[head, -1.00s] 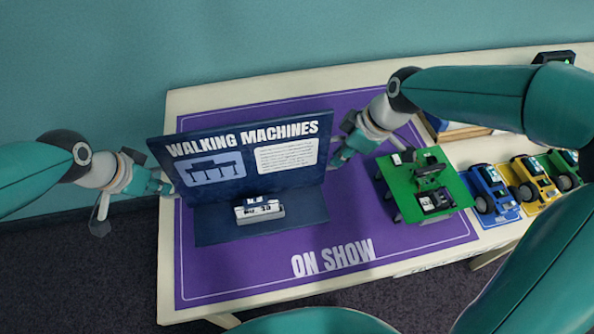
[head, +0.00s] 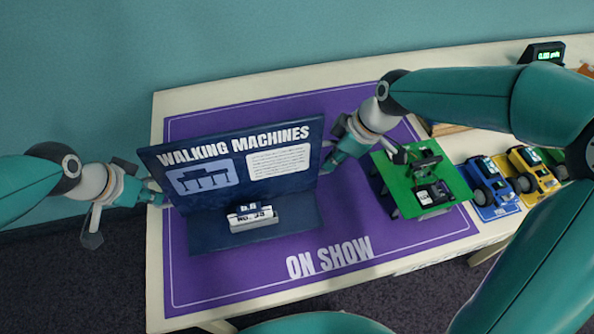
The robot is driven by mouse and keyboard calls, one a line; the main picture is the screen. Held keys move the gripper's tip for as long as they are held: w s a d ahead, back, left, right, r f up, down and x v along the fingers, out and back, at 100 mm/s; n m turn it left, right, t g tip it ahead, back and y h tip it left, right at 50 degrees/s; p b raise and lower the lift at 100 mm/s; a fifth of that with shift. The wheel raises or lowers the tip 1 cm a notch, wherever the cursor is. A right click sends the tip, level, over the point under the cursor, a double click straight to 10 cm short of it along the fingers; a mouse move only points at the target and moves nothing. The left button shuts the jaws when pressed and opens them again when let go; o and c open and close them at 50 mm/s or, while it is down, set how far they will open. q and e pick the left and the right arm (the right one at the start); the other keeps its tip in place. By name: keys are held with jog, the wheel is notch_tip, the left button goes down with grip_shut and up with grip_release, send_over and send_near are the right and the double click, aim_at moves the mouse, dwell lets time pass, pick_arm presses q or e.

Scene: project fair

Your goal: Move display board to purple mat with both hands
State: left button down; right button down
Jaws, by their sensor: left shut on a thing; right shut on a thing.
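The dark blue display board (head: 238,135) reads "WALKING MACHINES" and stands upright over the left part of the purple mat (head: 408,245). Its flat base carries a small white sign (head: 252,216). The mat is marked "ON SHOW". My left gripper (head: 160,194) is shut on the board's left edge. My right gripper (head: 328,160) is shut on the board's right edge. Parts of the fingertips are hidden by the board. I cannot tell whether the base touches the mat or hangs just above it.
A green stand (head: 425,178) with a small black machine is on the mat's right part, close to my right gripper. Blue (head: 490,190) and yellow (head: 532,170) model vehicles stand farther right. A black digital display (head: 543,53) is at the back right. The mat's front is clear.

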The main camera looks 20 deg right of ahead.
pick_arm(q)
jog(key=shift+f+b, duration=0.5)
jog(key=shift+f, duration=0.15)
pick_arm(e)
jog(key=shift+f, duration=0.65)
pick_arm(q)
jog(key=c, duration=1.7)
grip_release()
jog(key=shift+f, duration=0.15)
pick_arm(e)
jog(key=c, duration=1.7)
grip_release()
jog(key=shift+f, duration=0.2)
pick_arm(q)
jog(key=o, duration=0.5)
pick_arm(e)
jog(key=o, duration=0.5)
jog(key=shift+r, duration=0.15)
pick_arm(q)
jog(key=shift+r, duration=0.25)
